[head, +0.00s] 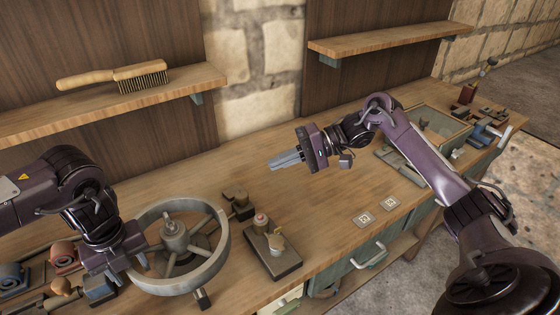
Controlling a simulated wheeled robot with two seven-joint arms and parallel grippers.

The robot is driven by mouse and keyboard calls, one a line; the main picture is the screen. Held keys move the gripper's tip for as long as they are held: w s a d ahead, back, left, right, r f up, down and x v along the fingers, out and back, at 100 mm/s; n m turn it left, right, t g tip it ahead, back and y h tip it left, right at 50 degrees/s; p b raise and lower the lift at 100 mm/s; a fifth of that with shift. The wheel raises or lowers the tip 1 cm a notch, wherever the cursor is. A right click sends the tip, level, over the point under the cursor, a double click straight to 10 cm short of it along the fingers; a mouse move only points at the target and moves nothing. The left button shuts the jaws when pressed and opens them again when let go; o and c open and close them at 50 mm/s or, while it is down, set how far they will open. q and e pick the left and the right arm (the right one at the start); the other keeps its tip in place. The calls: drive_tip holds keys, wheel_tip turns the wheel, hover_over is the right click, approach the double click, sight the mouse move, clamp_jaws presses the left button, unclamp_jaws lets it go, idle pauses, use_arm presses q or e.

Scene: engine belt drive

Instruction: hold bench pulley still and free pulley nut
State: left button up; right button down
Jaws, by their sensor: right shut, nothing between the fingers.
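The bench pulley (221,240) is a large grey spoked wheel lying at the front left of the bench. Its hub rises in the middle, with what looks like the pulley nut (169,224) on top. My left gripper (128,272) points down at the pulley's left rim, with its fingers apart and the rim near or between them. I cannot tell whether they press on it. My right gripper (273,163) is shut and empty. It is above the bench, up and to the right of the pulley, pointing left, clear of the nut.
A dark block with a small capped fitting (262,221) stands right of the pulley. Coloured parts (65,255) crowd the bench's left end. A brush (125,77) lies on the left shelf. Two marked tiles (364,219) lie near the front edge. The middle bench is clear.

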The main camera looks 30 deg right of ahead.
use_arm(q)
drive_tip(key=shift+r, duration=0.1)
wheel_tip(320, 180, up, 7)
drive_tip(key=p, duration=0.5)
drive_tip(key=shift+w+r, duration=0.1)
drive_tip(key=shift+r, duration=0.4)
wheel_tip(320, 180, up, 7)
drive_tip(key=shift+b, duration=0.45)
drive_tip(key=shift+f, duration=0.15)
